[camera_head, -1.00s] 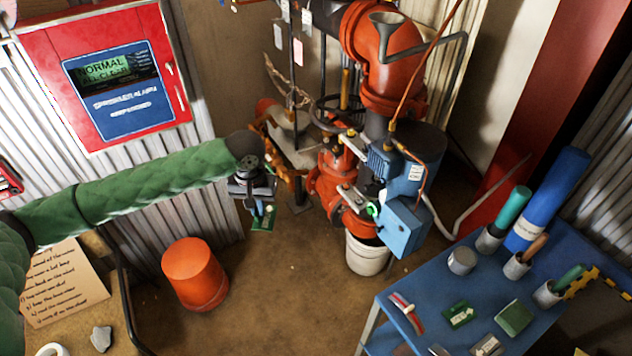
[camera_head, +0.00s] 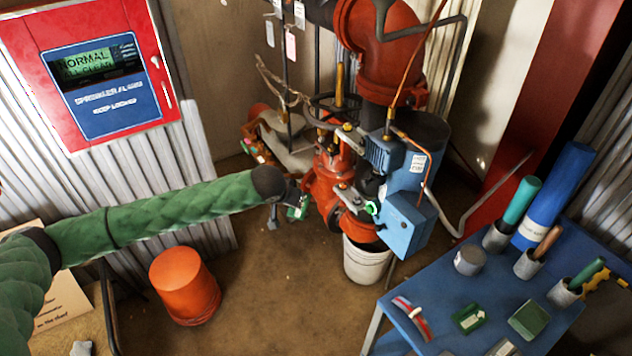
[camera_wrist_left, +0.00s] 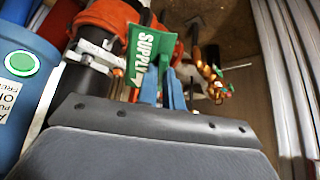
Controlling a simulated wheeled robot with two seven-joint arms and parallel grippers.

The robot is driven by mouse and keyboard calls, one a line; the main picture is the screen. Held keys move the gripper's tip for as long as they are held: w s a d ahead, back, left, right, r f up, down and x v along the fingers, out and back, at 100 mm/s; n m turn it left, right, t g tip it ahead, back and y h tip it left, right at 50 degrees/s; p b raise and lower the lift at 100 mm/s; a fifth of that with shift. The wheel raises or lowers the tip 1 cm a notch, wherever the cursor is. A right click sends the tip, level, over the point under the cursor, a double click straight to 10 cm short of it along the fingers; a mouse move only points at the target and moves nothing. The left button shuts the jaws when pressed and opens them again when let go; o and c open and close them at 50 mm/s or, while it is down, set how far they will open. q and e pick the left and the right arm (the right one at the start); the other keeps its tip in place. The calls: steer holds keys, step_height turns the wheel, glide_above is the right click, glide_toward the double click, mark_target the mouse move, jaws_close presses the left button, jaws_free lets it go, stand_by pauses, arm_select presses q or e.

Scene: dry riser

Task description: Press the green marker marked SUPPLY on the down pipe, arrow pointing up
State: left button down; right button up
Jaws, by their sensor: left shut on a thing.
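My left gripper (camera_head: 297,203) is shut on the green SUPPLY marker (camera_wrist_left: 151,52), at the left side of the orange valve body (camera_head: 327,185). In the left wrist view the marker stands up beyond the blue fingers, and its white lettering runs sideways down the picture. The marker also shows small in the head view (camera_head: 300,211). A dark pipe (camera_wrist_left: 88,84) with a metal clamp is left of the marker in the wrist view. I cannot tell whether marker and pipework touch. My right gripper is not in view.
A blue actuator box (camera_head: 407,225) sits right of the valve, above a white bucket (camera_head: 366,262). An orange bucket (camera_head: 184,286) stands on the floor. A blue table (camera_head: 393,302) at right holds another green marker (camera_head: 468,318) and tubes.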

arm_select(q)
steer(key=w+d+r+m+t+h, duration=0.2)
steer(key=w+d+m+t+h, duration=0.2)
steer(key=h, duration=0.8)
steer(key=w+d+m, duration=0.2)
steer(key=m, duration=0.1)
steer(key=shift+d+r, duration=0.25)
steer(key=shift+d, duration=0.15)
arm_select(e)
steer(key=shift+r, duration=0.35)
arm_select(q)
steer(key=shift+s, duration=0.1)
